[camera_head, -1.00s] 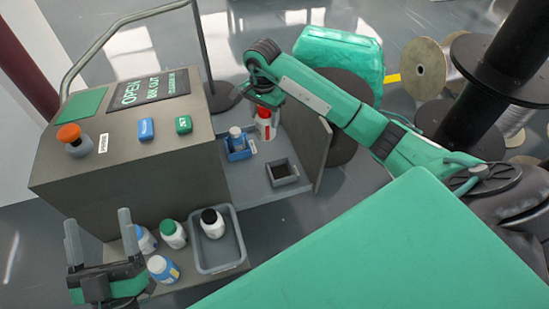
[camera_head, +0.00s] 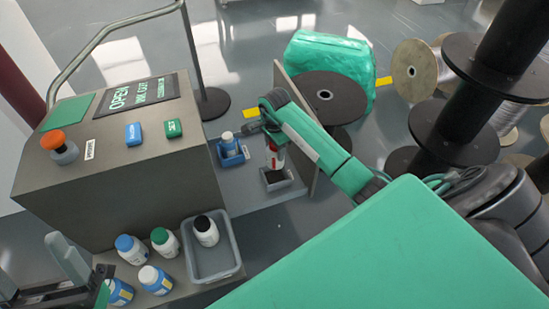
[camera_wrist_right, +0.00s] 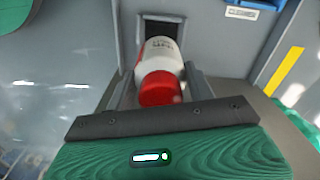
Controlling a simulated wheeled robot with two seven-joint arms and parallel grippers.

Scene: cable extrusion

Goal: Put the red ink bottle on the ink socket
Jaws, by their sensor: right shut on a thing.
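The red ink bottle (camera_head: 275,158) is white with a red cap. My right gripper (camera_head: 272,140) is shut on it and holds it over the small grey ink socket (camera_head: 277,184). In the right wrist view the bottle (camera_wrist_right: 161,62) is between the fingers of the gripper (camera_wrist_right: 168,88), red cap toward the camera. Its far end is at the dark opening of the socket (camera_wrist_right: 149,27); I cannot tell whether it touches or has entered. My left gripper (camera_head: 32,262) is at the lower left, fingers apart and empty.
An upright panel (camera_head: 297,105) borders the right side. Several bottles stand on the lower shelf beside a grey tray (camera_head: 212,265) holding a black-capped bottle (camera_head: 205,232).

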